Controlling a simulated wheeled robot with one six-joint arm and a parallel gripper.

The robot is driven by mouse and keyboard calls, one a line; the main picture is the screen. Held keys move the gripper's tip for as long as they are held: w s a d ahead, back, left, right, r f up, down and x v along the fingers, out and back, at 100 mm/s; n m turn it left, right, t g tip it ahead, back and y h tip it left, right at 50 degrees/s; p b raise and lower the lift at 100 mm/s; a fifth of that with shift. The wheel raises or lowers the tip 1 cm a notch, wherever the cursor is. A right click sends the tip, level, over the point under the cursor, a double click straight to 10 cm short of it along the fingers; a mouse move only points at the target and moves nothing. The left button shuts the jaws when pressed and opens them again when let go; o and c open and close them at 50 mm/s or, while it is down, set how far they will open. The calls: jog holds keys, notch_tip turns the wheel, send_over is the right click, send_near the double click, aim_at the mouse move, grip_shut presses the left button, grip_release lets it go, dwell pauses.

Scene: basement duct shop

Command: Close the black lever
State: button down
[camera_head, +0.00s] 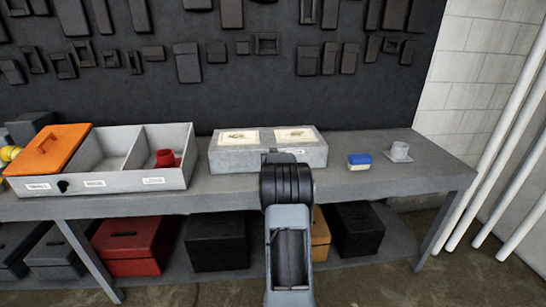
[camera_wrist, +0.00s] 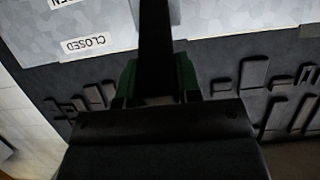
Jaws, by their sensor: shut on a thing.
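In the wrist view my gripper (camera_wrist: 156,80) shows two green finger pads shut around a dark upright bar, which looks like the black lever (camera_wrist: 155,40). Behind the lever is a pale mottled panel (camera_wrist: 110,22). A white label reading "CLOSED" (camera_wrist: 86,43) appears upside down left of the lever. Part of another label, ending in "EN" (camera_wrist: 62,2), shows at the top edge. In the head view my arm reaches to a grey box (camera_head: 265,155) on the bench; the arm hides the lever and my fingers there.
On the bench (camera_head: 400,183), an open grey tray (camera_head: 120,182) with an orange lid (camera_head: 47,149) and red cup (camera_head: 166,158) stands left. A blue-and-yellow block (camera_head: 359,162) and grey cup (camera_head: 400,152) stand right. Boxes fill the lower shelf. Pipes (camera_head: 515,130) lean at right.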

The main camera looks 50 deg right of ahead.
jog(key=shift+w+d+r, duration=0.15)
jog(key=shift+r, duration=0.25)
jog(key=c, duration=1.1)
grip_release()
jog(key=shift+c, duration=0.2)
jog(key=o, duration=0.3)
jog(key=shift+f, duration=0.25)
jog(key=shift+o, duration=0.2)
jog(key=b+v, duration=0.1)
jog(key=v, duration=1.3)
jog(key=shift+b, duration=0.35)
jog(key=shift+f, duration=0.1)
